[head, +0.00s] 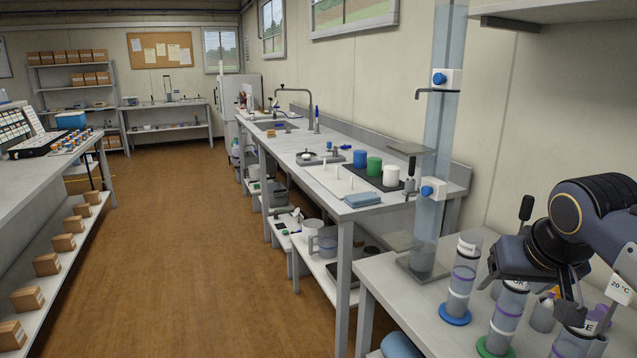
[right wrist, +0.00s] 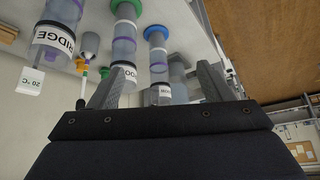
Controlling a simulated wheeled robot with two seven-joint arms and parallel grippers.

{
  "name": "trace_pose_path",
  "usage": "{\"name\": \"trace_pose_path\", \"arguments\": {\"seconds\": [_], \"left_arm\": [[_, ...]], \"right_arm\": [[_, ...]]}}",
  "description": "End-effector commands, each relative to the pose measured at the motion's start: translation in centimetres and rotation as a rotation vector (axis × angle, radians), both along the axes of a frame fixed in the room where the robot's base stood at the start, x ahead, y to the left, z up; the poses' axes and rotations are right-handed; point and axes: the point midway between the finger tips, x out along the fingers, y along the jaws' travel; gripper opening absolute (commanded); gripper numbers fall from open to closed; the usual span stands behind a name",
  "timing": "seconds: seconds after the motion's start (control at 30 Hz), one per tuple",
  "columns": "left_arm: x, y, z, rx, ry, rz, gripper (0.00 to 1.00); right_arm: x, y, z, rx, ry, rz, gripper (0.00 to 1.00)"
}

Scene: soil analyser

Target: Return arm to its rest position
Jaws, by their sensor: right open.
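My right arm enters the head view from the right, and its dark gripper (head: 528,298) is above the near bench at the lower right. In the right wrist view the two grey fingers of the gripper (right wrist: 162,75) stand wide apart. Nothing is held between them. Clear labelled cylinders stand close by: one with a blue base (head: 461,275), one with a green base (head: 506,312) and one at the lower right (head: 583,340). The gripper partly hides the cylinders in the head view; I cannot tell whether it touches any. My left gripper is not in view.
A tall clear column (head: 432,235) with blue-knobbed clamps stands behind the cylinders. A long bench (head: 328,182) beyond carries blue, green and white containers. A small bottle (head: 542,316) stands among the cylinders. The wooden floor (head: 190,230) to the left is clear.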

Motion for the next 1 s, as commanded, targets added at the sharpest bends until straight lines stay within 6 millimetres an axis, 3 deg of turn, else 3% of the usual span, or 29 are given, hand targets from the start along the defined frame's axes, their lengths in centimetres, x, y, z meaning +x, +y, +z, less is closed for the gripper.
{"name": "trace_pose_path", "arguments": {"seconds": [0.17, 0.37, 0.7, 0.93, 1.0], "left_arm": [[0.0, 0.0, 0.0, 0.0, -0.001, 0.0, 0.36], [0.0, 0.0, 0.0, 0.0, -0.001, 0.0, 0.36], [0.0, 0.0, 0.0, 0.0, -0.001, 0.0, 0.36], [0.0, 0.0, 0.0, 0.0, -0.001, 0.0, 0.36], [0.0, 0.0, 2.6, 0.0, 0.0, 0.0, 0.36]], "right_arm": [[-2.8, 0.8, -1.8, 0.028, 0.01, 0.029, 0.73], [-7.1, 2.3, -5.4, 0.089, 0.03, 0.067, 0.73], [-16.0, 6.4, -13.9, 0.261, 0.045, 0.113, 0.73], [-20.7, 9.7, -19.2, 0.382, 0.039, 0.121, 0.73], [-20.4, 9.6, -16.3, 0.379, 0.039, 0.122, 0.73]]}}
